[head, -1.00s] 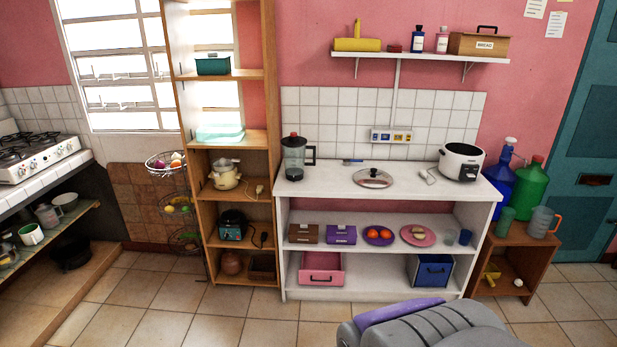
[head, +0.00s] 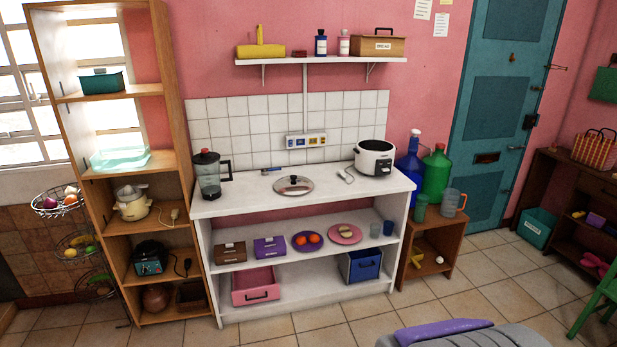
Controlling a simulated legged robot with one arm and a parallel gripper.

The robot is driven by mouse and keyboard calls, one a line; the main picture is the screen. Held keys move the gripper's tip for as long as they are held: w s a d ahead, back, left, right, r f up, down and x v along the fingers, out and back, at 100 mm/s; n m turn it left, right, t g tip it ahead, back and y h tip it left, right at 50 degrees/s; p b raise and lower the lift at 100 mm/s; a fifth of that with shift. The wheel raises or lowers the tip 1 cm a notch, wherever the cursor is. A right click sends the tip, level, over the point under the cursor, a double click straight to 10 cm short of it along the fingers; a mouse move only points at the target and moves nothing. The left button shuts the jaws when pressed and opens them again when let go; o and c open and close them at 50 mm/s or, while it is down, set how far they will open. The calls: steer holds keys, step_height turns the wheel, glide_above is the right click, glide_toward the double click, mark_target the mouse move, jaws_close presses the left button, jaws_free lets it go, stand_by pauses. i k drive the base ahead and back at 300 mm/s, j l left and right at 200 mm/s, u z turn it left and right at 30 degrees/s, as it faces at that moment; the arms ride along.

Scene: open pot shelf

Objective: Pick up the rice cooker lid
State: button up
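The rice cooker lid (head: 293,185), a round glass lid with a metal rim and a dark knob, lies flat on the white counter top (head: 240,201), near its middle. The white rice cooker (head: 373,160) stands open at the right end of the counter, apart from the lid. My gripper is not in view. A grey and purple part of my own body shows at the bottom right, well short of the counter.
A blender (head: 208,175) stands left of the lid. A white ladle (head: 346,175) lies between lid and cooker. A wall shelf (head: 320,61) hangs above. Tall wooden shelves (head: 172,130) stand left, a small wooden stand (head: 437,235) right. The tiled floor (head: 330,330) in front is clear.

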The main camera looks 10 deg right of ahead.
mark_target(293, 184)
steer(key=i+j+z, duration=0.25)
steer(key=i+j, duration=0.75)
steer(key=i, duration=0.45)
steer(key=i+j+z, duration=0.2)
steer(key=i+j, duration=1.1)
steer(key=i, duration=0.1)
